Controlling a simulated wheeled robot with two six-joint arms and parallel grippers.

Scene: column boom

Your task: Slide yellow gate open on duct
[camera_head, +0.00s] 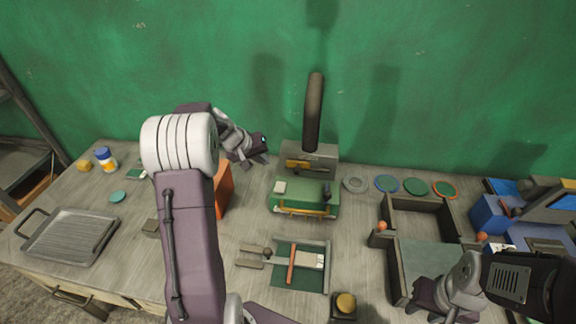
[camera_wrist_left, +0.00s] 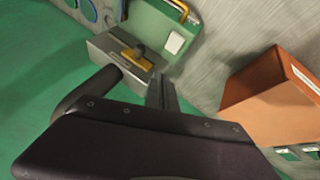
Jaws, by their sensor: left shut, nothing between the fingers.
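The yellow gate (camera_head: 301,164) is a flat slide in the grey duct box (camera_head: 322,154). The dark round duct pipe (camera_head: 314,110) rises from that box towards the green wall. My left gripper (camera_head: 263,157) is shut and empty, a little to the left of the box and apart from the gate; its finger shows in the wrist view (camera_wrist_left: 160,92). My right gripper (camera_head: 428,298) is low at the right over the tray area; its fingers are too unclear to read.
A green machine (camera_head: 288,203) stands just in front of the duct box. An orange block (camera_head: 224,188) stands close to the left gripper, partly behind my left arm. Coloured discs (camera_head: 387,184) and a grey tray (camera_head: 430,256) lie to the right. A ribbed pan (camera_head: 70,236) is far left.

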